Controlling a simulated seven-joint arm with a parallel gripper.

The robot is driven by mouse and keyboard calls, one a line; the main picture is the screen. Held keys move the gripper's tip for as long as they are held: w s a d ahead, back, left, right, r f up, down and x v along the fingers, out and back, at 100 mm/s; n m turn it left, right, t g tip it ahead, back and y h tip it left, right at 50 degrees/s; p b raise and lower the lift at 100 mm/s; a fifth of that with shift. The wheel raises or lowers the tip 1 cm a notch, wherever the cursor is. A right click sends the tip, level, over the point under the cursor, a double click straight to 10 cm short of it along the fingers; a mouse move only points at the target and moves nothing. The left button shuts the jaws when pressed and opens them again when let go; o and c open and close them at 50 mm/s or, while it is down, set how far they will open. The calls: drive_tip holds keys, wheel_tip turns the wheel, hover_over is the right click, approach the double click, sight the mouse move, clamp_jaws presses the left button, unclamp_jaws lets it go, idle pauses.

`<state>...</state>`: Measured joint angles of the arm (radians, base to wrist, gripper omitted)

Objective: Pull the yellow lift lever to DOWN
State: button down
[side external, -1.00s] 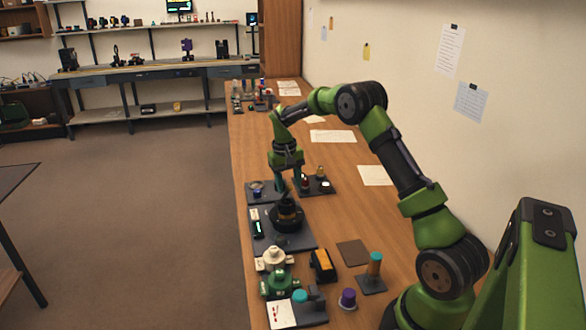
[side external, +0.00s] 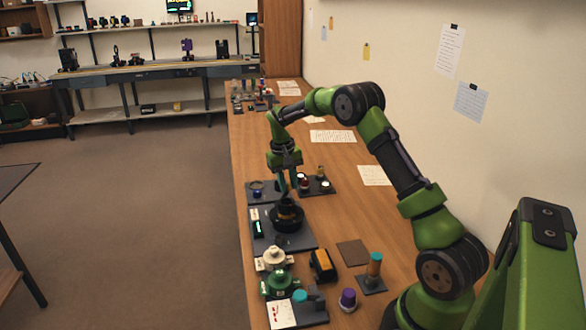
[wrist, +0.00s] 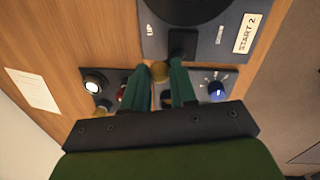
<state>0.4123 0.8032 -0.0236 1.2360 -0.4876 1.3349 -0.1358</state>
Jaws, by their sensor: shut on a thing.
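The yellow lift lever shows in the wrist view as a dull yellow rounded knob (wrist: 159,72) between my two fingertips. My gripper (wrist: 162,70) is shut on it; in the side view my gripper (side external: 283,194) points down just behind the dark lens stand. The lens stand is a round black body (side external: 287,217) on a dark base plate (side external: 300,241).
A pad with a white button (wrist: 95,83) and a red button (wrist: 121,93) lies beside the fingers. On the other side is a pad with a blue knob (wrist: 216,90). A green fixture (side external: 279,282) and an orange-topped block (side external: 322,264) stand nearer the arm's base.

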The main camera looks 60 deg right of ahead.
drive_tip(key=w+a+g+h, duration=0.1)
drive_tip(key=w+g+h, duration=0.1)
drive_tip(key=g, duration=0.1)
drive_tip(key=shift+a+h, duration=0.4)
drive_tip(key=shift+w+a+f+g+h, duration=0.1)
drive_tip(key=shift+w+a+g+h, duration=0.3)
drive_tip(key=shift+g+h, duration=0.3)
drive_tip(key=shift+w+a+f+g+h, duration=0.1)
drive_tip(key=shift+w+a+g+h, duration=0.25)
drive_tip(key=shift+g+h, duration=0.35)
drive_tip(key=c, duration=1.1)
unclamp_jaws()
drive_tip(key=shift+o, duration=0.9)
drive_tip(key=shift+w+a, duration=0.1)
drive_tip(key=shift+a, duration=0.05)
